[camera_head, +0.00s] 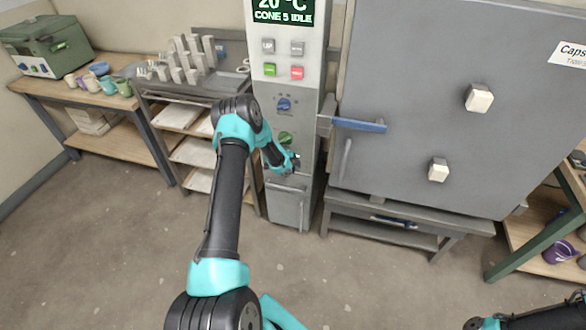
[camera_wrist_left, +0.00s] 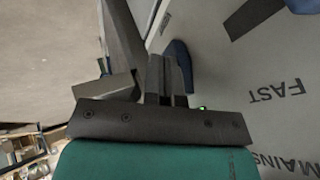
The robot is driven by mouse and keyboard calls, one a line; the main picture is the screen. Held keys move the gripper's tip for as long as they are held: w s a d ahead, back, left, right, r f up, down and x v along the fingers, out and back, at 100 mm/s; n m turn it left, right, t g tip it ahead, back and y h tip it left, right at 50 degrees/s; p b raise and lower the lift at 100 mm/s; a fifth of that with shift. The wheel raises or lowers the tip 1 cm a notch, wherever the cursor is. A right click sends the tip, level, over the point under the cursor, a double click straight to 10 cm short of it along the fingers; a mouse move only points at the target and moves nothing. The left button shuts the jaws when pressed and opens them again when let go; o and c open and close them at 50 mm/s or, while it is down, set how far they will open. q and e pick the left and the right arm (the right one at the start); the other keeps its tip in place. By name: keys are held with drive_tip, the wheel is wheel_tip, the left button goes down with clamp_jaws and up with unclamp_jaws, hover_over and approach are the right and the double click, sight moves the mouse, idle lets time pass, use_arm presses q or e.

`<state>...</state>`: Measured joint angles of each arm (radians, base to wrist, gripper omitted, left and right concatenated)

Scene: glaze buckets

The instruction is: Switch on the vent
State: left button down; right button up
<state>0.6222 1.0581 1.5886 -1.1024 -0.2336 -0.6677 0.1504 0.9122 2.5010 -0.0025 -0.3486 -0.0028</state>
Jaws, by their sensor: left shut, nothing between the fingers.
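The grey control column (camera_head: 284,60) stands left of the kiln door. It carries a blue knob (camera_head: 284,104) and a green knob (camera_head: 285,138) below it. My left gripper (camera_head: 293,165) is shut and empty, low on the column front, just below the green knob. In the left wrist view its fingers (camera_wrist_left: 168,80) are together beside a blue part (camera_wrist_left: 180,62), with "FAST" and "MAINS" lettering on the panel at right. I cannot tell whether the fingers touch the panel.
The large kiln door (camera_head: 420,100) with a blue handle (camera_head: 359,125) is right of the column. A wooden bench (camera_head: 50,92) with cups and a green box (camera_head: 46,44) is at left. A purple bucket (camera_head: 558,252) sits on a right shelf. The floor in front is clear.

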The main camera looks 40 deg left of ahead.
use_arm(q)
drive_tip(key=shift+r, duration=0.65)
